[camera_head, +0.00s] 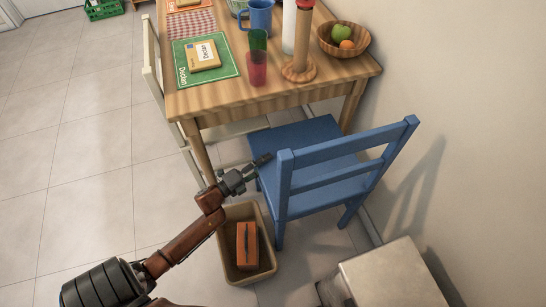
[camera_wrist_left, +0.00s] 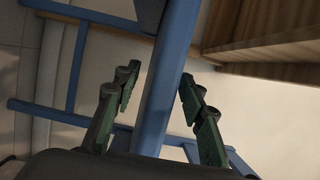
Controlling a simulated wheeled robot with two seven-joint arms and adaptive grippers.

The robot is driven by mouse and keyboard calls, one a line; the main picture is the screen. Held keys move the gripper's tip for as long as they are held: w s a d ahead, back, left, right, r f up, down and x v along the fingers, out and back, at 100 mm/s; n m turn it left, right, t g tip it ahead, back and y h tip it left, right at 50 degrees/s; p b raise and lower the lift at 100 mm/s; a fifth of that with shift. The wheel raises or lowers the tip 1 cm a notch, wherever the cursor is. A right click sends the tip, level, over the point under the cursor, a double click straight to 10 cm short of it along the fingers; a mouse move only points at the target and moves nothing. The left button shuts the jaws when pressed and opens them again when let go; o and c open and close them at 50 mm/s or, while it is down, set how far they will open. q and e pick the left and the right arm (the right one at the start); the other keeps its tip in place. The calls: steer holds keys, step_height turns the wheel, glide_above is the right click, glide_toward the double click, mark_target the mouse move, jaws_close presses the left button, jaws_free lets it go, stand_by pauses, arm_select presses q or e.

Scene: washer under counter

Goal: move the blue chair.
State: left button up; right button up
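The blue chair (camera_head: 318,160) stands upright at the near end of the wooden table, its seat partly under the tabletop and its backrest to the right. My right gripper is not in view.
The wooden table (camera_head: 270,98) holds a fruit bowl, cups and a book on a green mat. A tan bin (camera_head: 234,214) with an orange box inside stands by the chair. A pale box (camera_head: 385,278) is at the lower right.

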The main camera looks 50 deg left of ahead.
arm_select(q)
steer(key=s, duration=0.6)
steer(key=shift+s+a, duration=0.25)
steer(key=shift+a, duration=0.15)
